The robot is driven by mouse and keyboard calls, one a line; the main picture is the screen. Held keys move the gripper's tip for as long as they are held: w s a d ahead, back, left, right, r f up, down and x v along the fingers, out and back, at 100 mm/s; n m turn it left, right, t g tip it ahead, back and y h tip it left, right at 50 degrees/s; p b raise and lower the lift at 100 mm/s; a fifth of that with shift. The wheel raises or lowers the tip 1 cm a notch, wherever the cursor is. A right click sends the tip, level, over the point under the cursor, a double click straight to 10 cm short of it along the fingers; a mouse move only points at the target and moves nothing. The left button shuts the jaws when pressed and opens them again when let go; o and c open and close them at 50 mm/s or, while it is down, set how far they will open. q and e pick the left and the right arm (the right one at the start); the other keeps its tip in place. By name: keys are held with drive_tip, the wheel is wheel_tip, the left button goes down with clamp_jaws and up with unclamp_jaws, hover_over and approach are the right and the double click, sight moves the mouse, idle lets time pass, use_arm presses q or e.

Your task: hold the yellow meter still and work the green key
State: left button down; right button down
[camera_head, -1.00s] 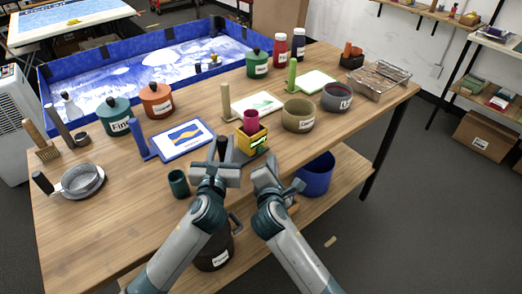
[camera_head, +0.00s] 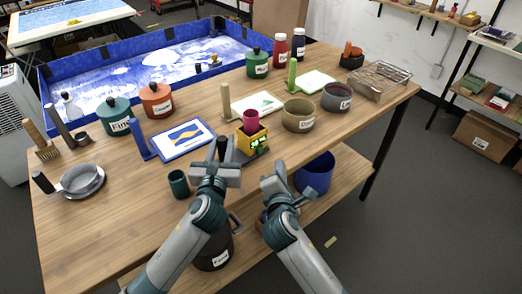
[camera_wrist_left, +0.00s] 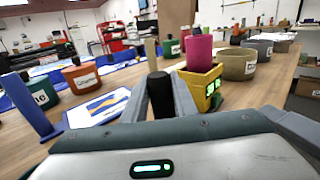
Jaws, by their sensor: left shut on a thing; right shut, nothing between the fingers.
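The yellow meter (camera_head: 252,141) stands near the table's front edge with a magenta cup (camera_head: 251,120) on top. Its front face shows green lit marks (camera_head: 258,142), also visible in the left wrist view (camera_wrist_left: 213,89); I cannot pick out a separate green key. My left gripper (camera_head: 222,164) is shut on a black upright handle (camera_wrist_left: 160,94) just left of the meter. Whether the handle joins the meter's base is hidden. My right gripper (camera_head: 274,182) is shut and empty, in front of the meter and apart from it.
A dark green cup (camera_head: 179,183) stands left of my left gripper. A blue-framed print (camera_head: 184,135) lies behind it. A tan bowl (camera_head: 298,116) and grey bowl (camera_head: 336,97) stand right of the meter. A blue bin (camera_head: 315,174) is below the tabletop at right.

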use_arm(q)
drive_tip(key=c, duration=1.4)
unclamp_jaws()
drive_tip(key=shift+o, duration=0.2)
drive_tip(key=s, duration=1.2)
